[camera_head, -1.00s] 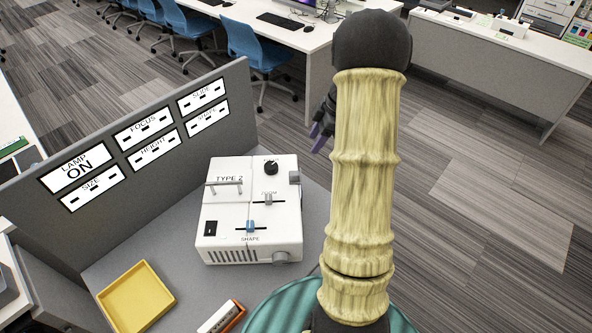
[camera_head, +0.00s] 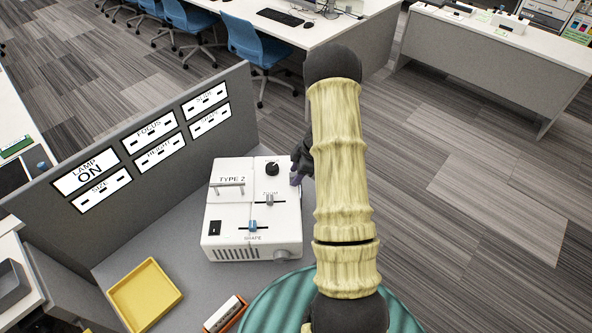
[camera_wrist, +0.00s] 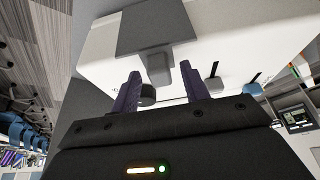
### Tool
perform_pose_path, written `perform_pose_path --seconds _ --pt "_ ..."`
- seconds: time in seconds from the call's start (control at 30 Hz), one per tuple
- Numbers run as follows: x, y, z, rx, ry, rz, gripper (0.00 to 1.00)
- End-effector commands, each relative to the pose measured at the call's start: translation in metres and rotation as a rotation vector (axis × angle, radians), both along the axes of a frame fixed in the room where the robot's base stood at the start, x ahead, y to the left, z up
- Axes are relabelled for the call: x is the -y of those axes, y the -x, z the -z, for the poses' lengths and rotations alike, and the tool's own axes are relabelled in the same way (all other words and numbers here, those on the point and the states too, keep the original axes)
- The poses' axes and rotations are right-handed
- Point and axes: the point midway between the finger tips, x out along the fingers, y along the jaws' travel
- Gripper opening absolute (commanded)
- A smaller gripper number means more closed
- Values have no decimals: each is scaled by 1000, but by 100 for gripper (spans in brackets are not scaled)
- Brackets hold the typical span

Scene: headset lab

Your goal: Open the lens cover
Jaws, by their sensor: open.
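A white box-shaped device marked TYPE 2 (camera_head: 238,206) stands on the grey desk. In the wrist view its white side (camera_wrist: 225,40) carries a dark grey plate (camera_wrist: 150,28) with a small protruding tab (camera_wrist: 158,68). This plate looks like the lens cover; the head view does not show it clearly. My gripper (camera_head: 298,177) is at the device's right side, partly hidden by my arm. In the wrist view my gripper (camera_wrist: 160,70) is open, with purple fingers on either side of the tab in the picture. I cannot tell whether they touch it.
The device's top has a metal handle (camera_head: 228,185), a black knob (camera_head: 272,168) and two sliders. A yellow tray (camera_head: 146,294) and a white-and-orange object (camera_head: 226,313) lie in front. A panel with label cards (camera_head: 86,171) stands behind at left. Open floor lies to the right.

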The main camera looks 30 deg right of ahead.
Motion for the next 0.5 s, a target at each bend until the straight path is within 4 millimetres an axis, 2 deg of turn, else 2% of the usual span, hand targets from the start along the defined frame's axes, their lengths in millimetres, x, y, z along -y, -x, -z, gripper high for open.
perform_pose_path --seconds 0.27,0.5 --pt "-1 -1 2 1 -1 0 45" --pt "0 -1 1 1 -1 0 0"
